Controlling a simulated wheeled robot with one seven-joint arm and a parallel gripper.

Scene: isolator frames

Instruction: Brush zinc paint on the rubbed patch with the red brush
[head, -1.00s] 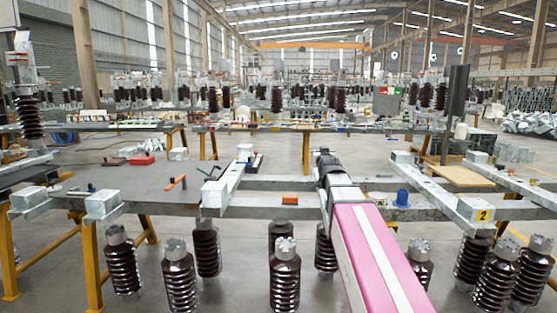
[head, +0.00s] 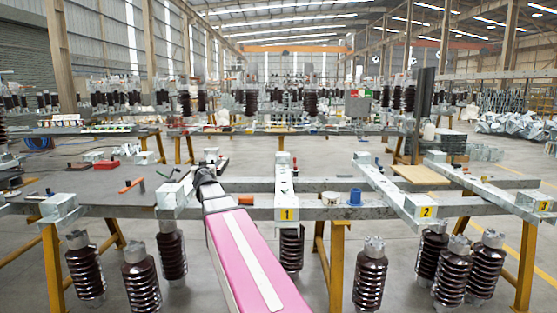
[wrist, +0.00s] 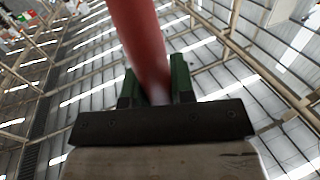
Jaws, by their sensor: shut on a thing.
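My gripper (wrist: 155,88) shows in the wrist view with green fingers shut on a red handle (wrist: 139,35), which I take for the red brush. The handle runs up out of that view, so its bristles are hidden. In the head view my pink and white arm reaches over the left part of the frame beams; the gripper and brush cannot be made out there. A blue pot (head: 355,197), perhaps the zinc paint, stands on the front beam between the tags 1 (head: 287,214) and 2 (head: 426,212). I cannot make out the rubbed patch.
Long grey beams (head: 320,210) rest on yellow trestles (head: 528,262), with several dark ribbed insulators (head: 370,280) below. An orange-handled tool (head: 131,186) lies on the left table top. A wooden board (head: 420,174) lies on the right. Concrete floor shows between the benches.

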